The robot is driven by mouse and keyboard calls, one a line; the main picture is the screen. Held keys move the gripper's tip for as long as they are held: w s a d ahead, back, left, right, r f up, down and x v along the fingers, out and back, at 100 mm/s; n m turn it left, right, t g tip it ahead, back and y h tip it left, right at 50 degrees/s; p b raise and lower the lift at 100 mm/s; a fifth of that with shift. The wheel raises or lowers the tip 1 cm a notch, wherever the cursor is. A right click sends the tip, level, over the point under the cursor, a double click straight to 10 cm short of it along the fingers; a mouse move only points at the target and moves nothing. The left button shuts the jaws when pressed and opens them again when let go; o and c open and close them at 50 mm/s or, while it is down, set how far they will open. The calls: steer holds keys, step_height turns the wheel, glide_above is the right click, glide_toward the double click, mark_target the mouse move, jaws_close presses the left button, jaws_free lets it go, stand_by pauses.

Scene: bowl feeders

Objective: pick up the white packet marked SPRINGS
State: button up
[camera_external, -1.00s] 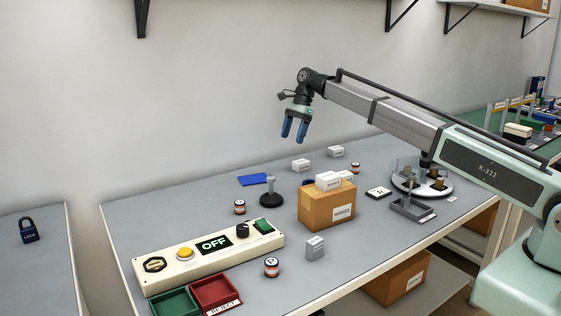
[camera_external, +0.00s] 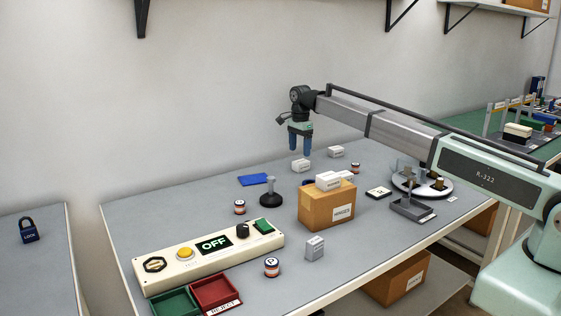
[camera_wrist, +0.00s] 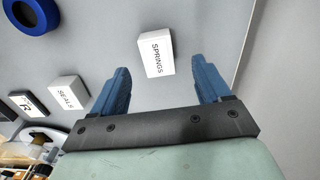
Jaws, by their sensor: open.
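The white SPRINGS packet (camera_wrist: 155,54) lies on the grey table in the wrist view, its label readable. It appears between and just beyond my fingertips. In the external view it looks to be the white packet (camera_external: 300,166) just below my gripper. My gripper (camera_external: 300,153) points down above it, blue fingers apart and empty; it also shows in the wrist view (camera_wrist: 161,65). A gap seems to remain between the fingertips and the packet, though its exact height is hard to tell.
A white SEALS packet (camera_wrist: 68,92) lies to the left in the wrist view. A blue ring (camera_wrist: 33,14) is at its upper left. A cardboard box (camera_external: 327,208) with white packets on top stands in front of my gripper. The wall is close behind.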

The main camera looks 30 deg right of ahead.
mark_target(301, 161)
steer(key=shift+s+d+f, duration=0.1)
steer(key=shift+d+f, duration=0.05)
steer(key=shift+f, duration=1.5)
steer(key=shift+s+d+f, duration=0.1)
steer(key=shift+f, duration=1.55)
steer(key=c, duration=1.1)
